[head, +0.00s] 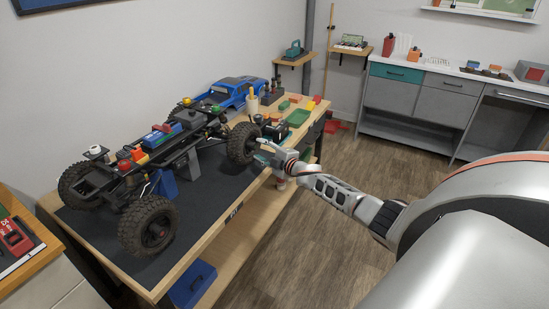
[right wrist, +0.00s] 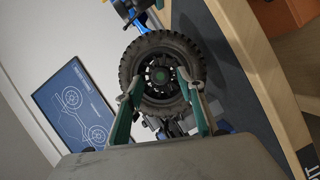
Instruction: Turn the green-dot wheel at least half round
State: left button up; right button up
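The green-dot wheel (right wrist: 162,73) is a black knobbly tyre with a green dot at its hub, in the middle of the right wrist view. In the head view this wheel (head: 243,142) is at the right front of the crawler chassis (head: 160,150). My right gripper (right wrist: 166,90) is open, its two green-padded fingers spread in front of the lower tyre, one on each side of the hub. I cannot tell whether they touch the rubber. In the head view my right gripper (head: 266,153) is close beside the wheel. My left gripper is in neither view.
The chassis rests on a stand on a dark mat (head: 205,212) on the wooden workbench (head: 225,235). A blue car body (head: 238,88), a green tray (head: 298,117) and small parts lie at the bench's far end. The floor (head: 330,235) right of the bench is clear.

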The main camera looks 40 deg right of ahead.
jog(key=s+r, duration=0.1)
jog(key=s, duration=0.9)
jog(key=shift+r, duration=0.25)
